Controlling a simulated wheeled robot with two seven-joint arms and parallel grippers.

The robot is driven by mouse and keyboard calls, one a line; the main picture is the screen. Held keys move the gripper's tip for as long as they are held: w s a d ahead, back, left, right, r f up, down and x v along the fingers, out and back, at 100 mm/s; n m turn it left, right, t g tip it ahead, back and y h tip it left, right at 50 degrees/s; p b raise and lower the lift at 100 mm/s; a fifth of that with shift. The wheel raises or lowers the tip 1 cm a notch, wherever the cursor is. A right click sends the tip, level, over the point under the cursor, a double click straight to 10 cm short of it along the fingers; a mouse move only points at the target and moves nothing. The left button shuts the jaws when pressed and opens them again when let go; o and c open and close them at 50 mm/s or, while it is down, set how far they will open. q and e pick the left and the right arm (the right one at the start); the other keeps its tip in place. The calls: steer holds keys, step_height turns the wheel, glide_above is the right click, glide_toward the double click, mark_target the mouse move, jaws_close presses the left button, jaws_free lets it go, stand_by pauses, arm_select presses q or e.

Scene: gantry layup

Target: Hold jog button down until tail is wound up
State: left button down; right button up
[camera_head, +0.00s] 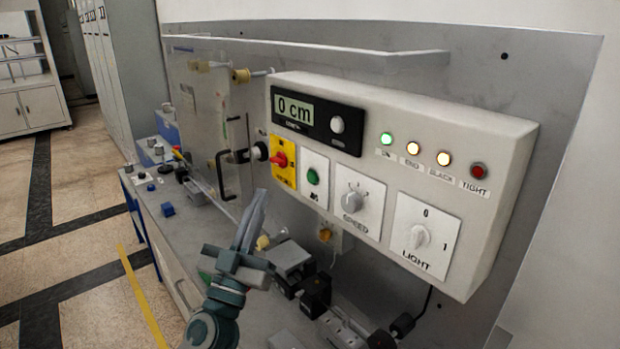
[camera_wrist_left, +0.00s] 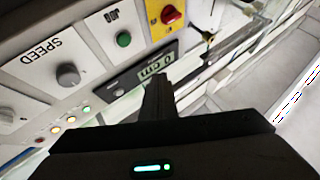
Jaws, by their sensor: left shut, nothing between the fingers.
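The control box (camera_head: 455,130) carries a green jog button (camera_head: 313,177) on a small white plate, which also shows in the left wrist view (camera_wrist_left: 123,39). The display (camera_head: 296,109) reads "0 cm". The ON, END and SLACK lamps (camera_head: 443,158) glow; the red TIGHT lamp (camera_head: 478,171) looks dim. My left gripper (camera_head: 261,196) is shut and empty, pointing up, below and left of the button; its fingers (camera_wrist_left: 159,90) look apart from the button in both views. The tail cannot be made out clearly. My right gripper is out of view.
A red knob on a yellow plate (camera_head: 283,160) sits left of the button; the SPEED knob (camera_head: 352,202) and LIGHT knob (camera_head: 419,237) sit right. A black handle (camera_head: 228,170) stands out from the panel. Blocks and fittings (camera_head: 287,258) crowd the bench below.

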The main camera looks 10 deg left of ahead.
mark_target(312, 177)
arm_select(q)
steer(key=w+d+b, duration=0.1)
steer(key=w+d, duration=0.4)
steer(key=w, duration=0.2)
steer(key=shift+d, duration=0.15)
stand_by(0.3)
stand_by(2.0)
steer(key=shift+w+d+b, duration=0.25)
steer(key=shift+b, duration=0.05)
